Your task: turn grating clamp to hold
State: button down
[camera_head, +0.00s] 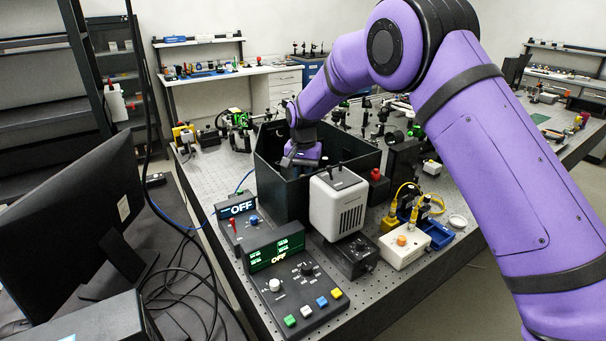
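My purple arm reaches over the optical bench (215,178) from the right. My gripper (300,160) is at the open-topped dark box (270,198), partly down inside its walls. Its fingers are too small and too hidden by the arm and box to tell whether they are open or shut. I cannot make out the grating clamp; the inside of the box is mostly hidden by its walls and my arm.
A white vented unit (338,205) stands in front of the box. A control panel (295,285) and a small display reading OFF (237,209) are nearer. A monitor (70,215) and loose cables are at left. Optics mounts (238,120) stand behind the box.

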jog(key=c, duration=1)
grip_release()
notch_tip(320, 180, up, 11)
jog(key=shift+f, duration=0.1)
jog(key=s+d+r+n+t+y, duration=0.1)
jog(key=s+d+r+t, duration=0.1)
jog(key=s+d+r, duration=1.75)
jog(key=s+d+f+t, duration=0.1)
jog(key=s+d, duration=0.3)
jog(key=s, duration=0.4)
jog(key=s+d+f+n+t, duration=0.1)
jog(key=s+d, duration=0.3)
jog(key=s, duration=0.5)
jog(key=s+d+f+t+h, duration=0.1)
jog(key=s+d+f, duration=0.2)
jog(key=s, duration=0.5)
jog(key=shift+s+d+f, duration=0.15)
jog(key=shift+d, duration=0.7)
